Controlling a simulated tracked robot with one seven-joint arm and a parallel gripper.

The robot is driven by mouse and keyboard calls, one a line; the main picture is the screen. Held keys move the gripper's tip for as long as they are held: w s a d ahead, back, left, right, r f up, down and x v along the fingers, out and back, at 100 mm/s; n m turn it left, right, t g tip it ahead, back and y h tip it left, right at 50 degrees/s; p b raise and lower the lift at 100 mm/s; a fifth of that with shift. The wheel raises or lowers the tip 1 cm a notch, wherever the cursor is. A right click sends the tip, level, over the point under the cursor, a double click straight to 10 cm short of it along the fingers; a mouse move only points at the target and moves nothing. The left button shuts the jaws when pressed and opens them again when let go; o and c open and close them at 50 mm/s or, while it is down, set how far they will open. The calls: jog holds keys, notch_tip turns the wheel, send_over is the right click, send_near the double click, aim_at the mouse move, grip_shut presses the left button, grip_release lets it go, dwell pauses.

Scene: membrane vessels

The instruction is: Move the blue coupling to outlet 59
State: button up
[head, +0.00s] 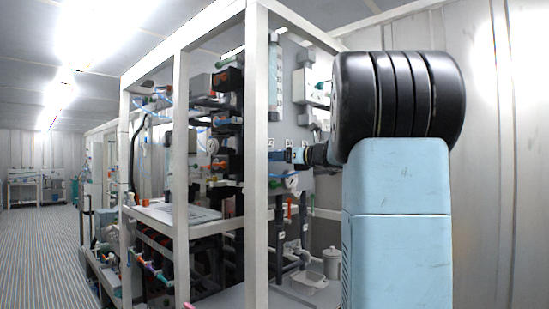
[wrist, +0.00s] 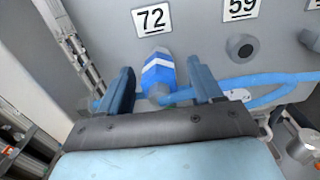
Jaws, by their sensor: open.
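The blue coupling (wrist: 158,76), with a white band, sits at the panel below the label 72 (wrist: 152,19) in the wrist view. My gripper (wrist: 160,67) is open, with one finger on each side of the coupling and a visible gap to each. A blue hose (wrist: 272,82) runs from near the coupling to the right. Outlet 59 is the dark round port (wrist: 242,47) below the label 59 (wrist: 240,8), to the right of the coupling; nothing is seen on it. In the head view my gripper (head: 300,155) is small at the panel, and the coupling cannot be told apart there.
A white frame post (head: 257,150) stands left of my arm in the head view. Pipes and valves fill the rack behind it. In the wrist view, another fitting (wrist: 311,38) is at the right edge and a metal part (wrist: 303,145) at lower right.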

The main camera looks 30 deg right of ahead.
grip_shut()
dwell(0.5)
jog(key=shift+s+d, duration=0.1)
jog(key=shift+v, duration=2.9)
jog(key=shift+s, duration=0.15)
